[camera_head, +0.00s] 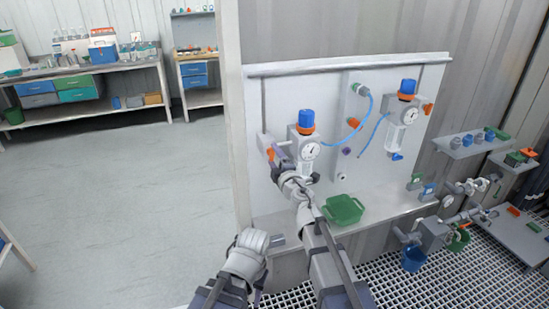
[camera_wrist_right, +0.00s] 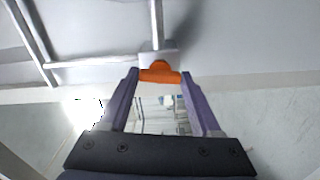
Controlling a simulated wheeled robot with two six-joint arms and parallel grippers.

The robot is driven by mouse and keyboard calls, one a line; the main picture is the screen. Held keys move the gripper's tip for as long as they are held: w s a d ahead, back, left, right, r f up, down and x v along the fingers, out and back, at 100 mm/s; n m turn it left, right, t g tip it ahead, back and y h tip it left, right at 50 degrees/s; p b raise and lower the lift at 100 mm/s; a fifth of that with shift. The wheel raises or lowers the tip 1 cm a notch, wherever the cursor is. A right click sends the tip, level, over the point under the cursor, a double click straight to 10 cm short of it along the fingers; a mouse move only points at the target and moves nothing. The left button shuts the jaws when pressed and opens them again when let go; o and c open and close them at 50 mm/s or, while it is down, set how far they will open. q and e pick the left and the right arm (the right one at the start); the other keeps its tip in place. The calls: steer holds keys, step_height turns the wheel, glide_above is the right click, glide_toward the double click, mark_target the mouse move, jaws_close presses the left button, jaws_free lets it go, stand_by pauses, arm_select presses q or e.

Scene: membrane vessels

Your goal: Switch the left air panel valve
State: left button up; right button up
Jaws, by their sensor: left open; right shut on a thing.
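The white air panel (camera_head: 346,85) stands ahead of me. The left valve has an orange handle (camera_head: 270,154) at the panel's left side, beside the left regulator with a blue knob (camera_head: 306,118) and a round gauge. My right gripper (camera_head: 281,150) reaches up to this handle and partly hides it. In the right wrist view, the orange handle (camera_wrist_right: 160,72) sits between the two purple fingertips, and the gripper is shut on it. My left gripper (camera_head: 277,241) is low, near the panel's ledge, open and away from the valve.
A second regulator (camera_head: 405,115) with an orange knob collar stands right on the panel. A green basket (camera_head: 343,209) sits on the ledge below. Blue hoses cross the panel's middle. The floor at left is clear.

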steer(key=shift+s, duration=0.1)
steer(key=o, duration=1.4)
steer(key=v, duration=0.7)
steer(key=shift+s+d, duration=0.1)
steer(key=shift+s, duration=0.25)
